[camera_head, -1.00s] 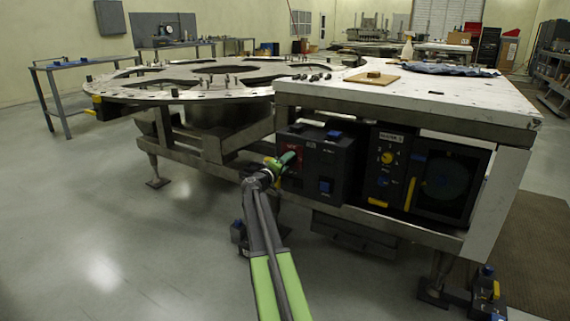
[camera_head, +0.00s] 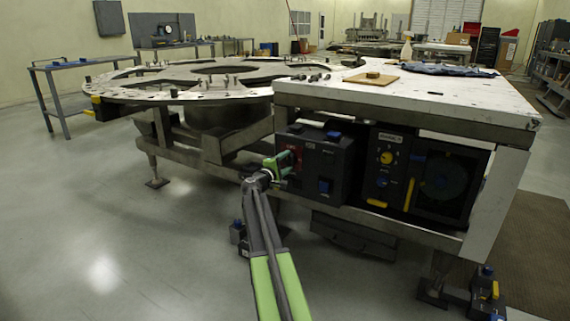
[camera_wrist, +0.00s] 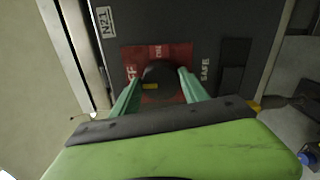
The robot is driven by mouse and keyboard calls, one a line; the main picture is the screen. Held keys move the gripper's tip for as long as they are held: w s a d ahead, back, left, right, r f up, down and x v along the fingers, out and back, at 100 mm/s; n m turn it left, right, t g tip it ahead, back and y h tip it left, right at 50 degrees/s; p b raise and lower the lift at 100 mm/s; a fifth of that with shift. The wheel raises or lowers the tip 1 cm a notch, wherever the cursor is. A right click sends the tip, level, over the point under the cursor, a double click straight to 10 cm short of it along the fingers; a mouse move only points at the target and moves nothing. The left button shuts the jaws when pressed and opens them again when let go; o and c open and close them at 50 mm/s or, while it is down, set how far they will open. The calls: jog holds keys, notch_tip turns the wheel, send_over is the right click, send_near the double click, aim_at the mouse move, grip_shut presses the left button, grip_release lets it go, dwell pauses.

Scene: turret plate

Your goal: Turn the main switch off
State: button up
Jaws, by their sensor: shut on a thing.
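The main switch is a dark round knob (camera_wrist: 158,80) with a small yellow mark, on a red plate (camera_wrist: 185,56). The plate carries white lettering, partly hidden, that looks like OFF at its left and ON at its top. My gripper (camera_wrist: 160,88) has its two green fingers on either side of the knob and is shut on it. In the head view my gripper (camera_head: 278,168) is at the left front of the dark switch box (camera_head: 335,165), covering most of the knob. I cannot tell exactly which word the yellow mark points to.
The round turret plate (camera_head: 130,95) is at left. The floor at left is clear.

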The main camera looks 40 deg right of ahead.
jog(key=shift+s+d, duration=0.2)
jog(key=shift+s, duration=0.1)
jog(key=o, duration=1.1)
jog(key=shift+o, duration=1.3)
jog(key=shift+w+a, duration=0.1)
jog(key=shift+w, duration=0.05)
jog(key=shift+a, duration=0.15)
jog(key=v, duration=1.7)
jog(key=shift+a, duration=0.1)
